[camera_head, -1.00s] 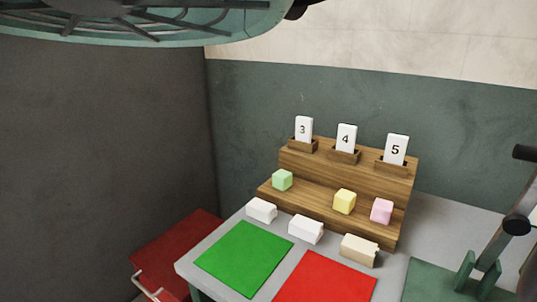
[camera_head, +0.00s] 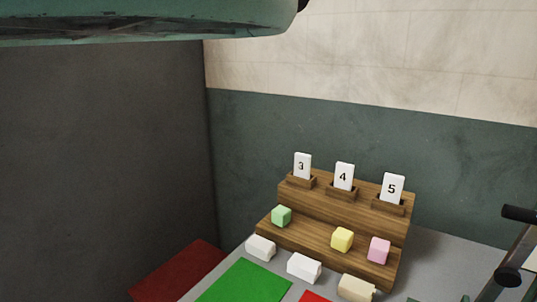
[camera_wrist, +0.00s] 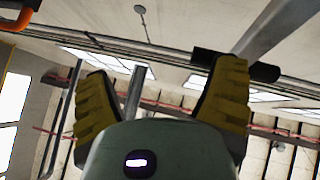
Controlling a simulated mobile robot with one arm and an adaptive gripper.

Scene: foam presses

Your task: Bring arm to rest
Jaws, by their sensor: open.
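My gripper (camera_wrist: 163,100) shows in the wrist view with its two yellow ribbed fingers spread wide apart. It is open and nothing is between the fingers. Behind it the wrist view shows the ceiling with beams, pipes and bright panels, so the wrist camera faces upward. My gripper does not show in the head view.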

